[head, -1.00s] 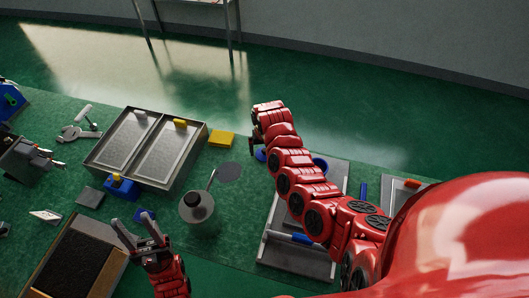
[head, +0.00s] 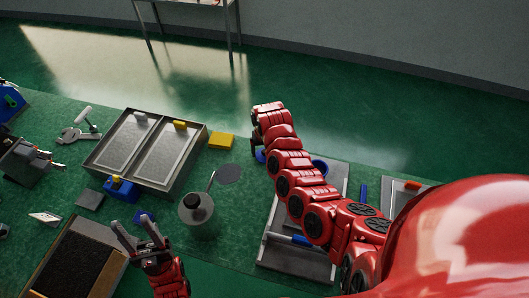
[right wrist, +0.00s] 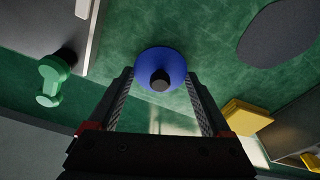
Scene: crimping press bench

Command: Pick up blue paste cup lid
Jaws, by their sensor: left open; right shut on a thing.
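The blue paste cup lid (right wrist: 160,62), round with a dark knob, sits between the fingertips of my right gripper (right wrist: 161,84) in the right wrist view. The gripper is shut on it. In the head view only a blue sliver of the lid (head: 260,156) shows beside my right gripper (head: 256,147), the rest hidden by my arm. Whether the lid touches the bench cannot be told. A blue round thing (head: 320,166), partly behind my right arm, shows at the grey tray. My left gripper (head: 136,227) is open and empty at the front of the bench.
A yellow block (head: 221,141) and a grey disc (head: 229,173) lie left of my right gripper. A grey pot (head: 197,210) stands nearer. A two-part metal tray (head: 200,152) is further left. A grey tray (head: 338,180) lies under my right arm. A green knobbed thing (right wrist: 50,82) shows in the wrist view.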

